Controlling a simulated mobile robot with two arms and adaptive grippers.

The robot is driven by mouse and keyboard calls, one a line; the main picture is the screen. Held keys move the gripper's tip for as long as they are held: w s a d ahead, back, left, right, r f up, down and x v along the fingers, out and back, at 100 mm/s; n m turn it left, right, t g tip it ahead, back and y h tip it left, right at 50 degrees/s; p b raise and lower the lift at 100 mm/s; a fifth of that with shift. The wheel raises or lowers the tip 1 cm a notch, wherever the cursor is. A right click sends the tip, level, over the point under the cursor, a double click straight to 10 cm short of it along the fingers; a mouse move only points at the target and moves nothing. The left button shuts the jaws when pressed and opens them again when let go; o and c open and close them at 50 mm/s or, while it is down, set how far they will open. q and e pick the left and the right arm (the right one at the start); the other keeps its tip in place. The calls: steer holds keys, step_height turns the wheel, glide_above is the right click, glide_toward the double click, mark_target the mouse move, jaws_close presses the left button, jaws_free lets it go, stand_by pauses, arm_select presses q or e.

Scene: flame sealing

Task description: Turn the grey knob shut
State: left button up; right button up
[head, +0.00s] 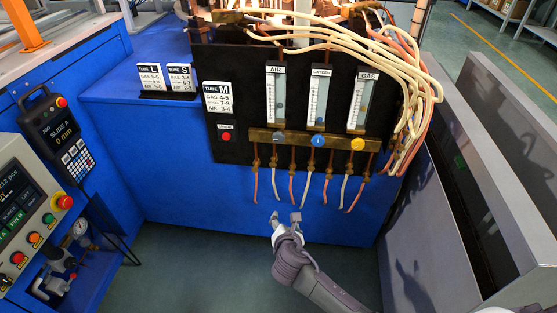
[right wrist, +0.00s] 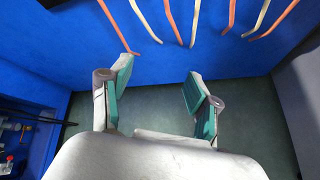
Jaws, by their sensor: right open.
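The grey knob (head: 278,138) sits on the brass bar under the AIR gauge (head: 276,98), left of a blue knob (head: 318,141) and a yellow knob (head: 358,144). My right gripper (head: 286,218) is open and empty, below the knobs and below the hanging hose ends in the head view. In the right wrist view its two teal-padded fingers (right wrist: 158,88) stand apart with nothing between them. The grey knob is out of the right wrist view. Which way the knob is turned is too small to tell. My left gripper is not in view.
Thin hoses (head: 293,187) hang below the brass bar (head: 262,136), in front of the blue cabinet (head: 180,180). A red button (head: 226,137) is left of the bar. Grey metal panels (head: 425,220) stand at right. A control panel (head: 28,200) is at left. The floor around the gripper is clear.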

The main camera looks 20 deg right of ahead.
step_height(320, 180, up, 11)
steer(key=w+a+n+t+h+b, duration=0.1)
steer(key=w+a+n+t+b, duration=0.1)
steer(key=w+n+t+b, duration=0.15)
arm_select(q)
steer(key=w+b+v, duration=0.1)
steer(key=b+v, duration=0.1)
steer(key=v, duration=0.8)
arm_select(e)
steer(key=n+t+h, duration=0.2)
steer(key=n, duration=0.1)
glide_toward(279, 139)
steer(key=b+x, duration=0.3)
steer(key=x, duration=0.5)
steer(key=shift+w+d, duration=0.1)
steer(key=shift+w, duration=0.3)
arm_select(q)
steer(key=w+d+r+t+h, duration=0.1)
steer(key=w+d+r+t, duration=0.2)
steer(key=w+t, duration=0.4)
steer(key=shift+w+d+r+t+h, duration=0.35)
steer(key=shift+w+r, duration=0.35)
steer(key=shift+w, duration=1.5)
arm_select(e)
steer(key=shift+w+d, duration=0.1)
steer(key=shift+w, duration=0.25)
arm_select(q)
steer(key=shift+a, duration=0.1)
